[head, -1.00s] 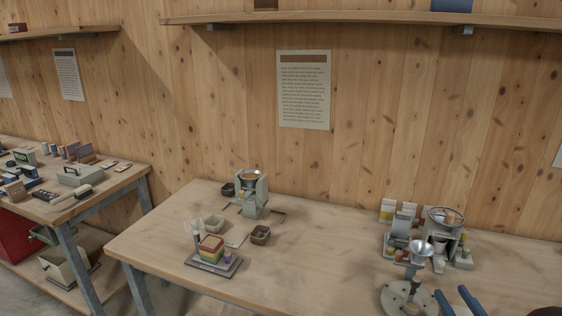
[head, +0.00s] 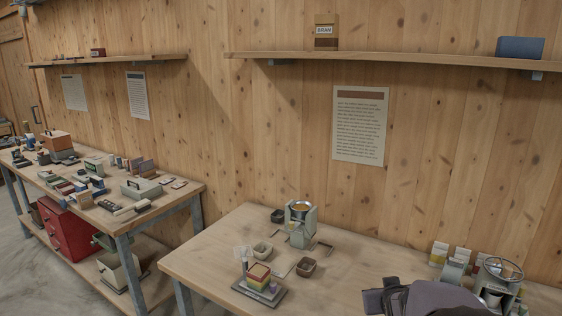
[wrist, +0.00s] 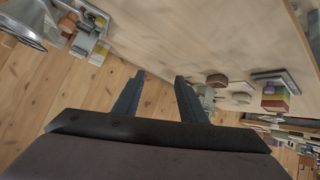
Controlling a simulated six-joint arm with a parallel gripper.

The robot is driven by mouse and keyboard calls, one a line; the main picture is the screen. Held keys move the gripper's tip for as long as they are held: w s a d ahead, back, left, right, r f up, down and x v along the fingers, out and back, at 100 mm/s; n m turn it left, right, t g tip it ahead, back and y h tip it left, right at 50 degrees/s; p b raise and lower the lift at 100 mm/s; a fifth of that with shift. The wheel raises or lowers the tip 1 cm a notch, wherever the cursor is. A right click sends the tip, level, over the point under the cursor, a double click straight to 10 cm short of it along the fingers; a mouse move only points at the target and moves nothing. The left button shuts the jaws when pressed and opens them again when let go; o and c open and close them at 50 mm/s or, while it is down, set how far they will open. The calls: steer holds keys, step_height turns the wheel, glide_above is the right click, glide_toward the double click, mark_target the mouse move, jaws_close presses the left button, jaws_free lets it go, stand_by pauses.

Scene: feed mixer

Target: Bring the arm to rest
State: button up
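My gripper (wrist: 160,76) is open in the wrist view, its two blue-grey fingers apart with only wooden wall and table edge behind the gap. Nothing is held. In the head view the dark, purple-grey end of my arm (head: 430,299) shows at the bottom right, over the right part of the workbench (head: 215,262). Its fingertips cannot be made out there.
A machine with a round top (head: 497,275) is close to my arm. A metal funnel (wrist: 24,22) shows in the wrist view.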

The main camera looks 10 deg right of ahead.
steer(key=s+a+f+n+g+y, duration=0.15)
steer(key=s+a+f, duration=0.25)
steer(key=a, duration=0.4)
steer(key=s+a+f+g+y, duration=0.2)
steer(key=s+a+f+g, duration=0.1)
steer(key=a, duration=0.5)
steer(key=s+a+f+g+y, duration=0.1)
steer(key=s+a+g, duration=0.1)
steer(key=s+a, duration=0.3)
steer(key=s+a+f+n+g, duration=0.1)
steer(key=s+a+f+g, duration=0.1)
steer(key=s+a, duration=0.3)
steer(key=s, duration=0.2)
steer(key=shift+s+f+y, duration=0.25)
steer(key=shift+s+y, duration=0.1)
steer(key=shift+s, duration=0.05)
steer(key=shift+n+g, duration=0.25)
step_height(320, 180, down, 10)
steer(key=b, duration=0.9)
steer(key=shift+r, duration=0.25)
steer(key=shift+b, duration=0.3)
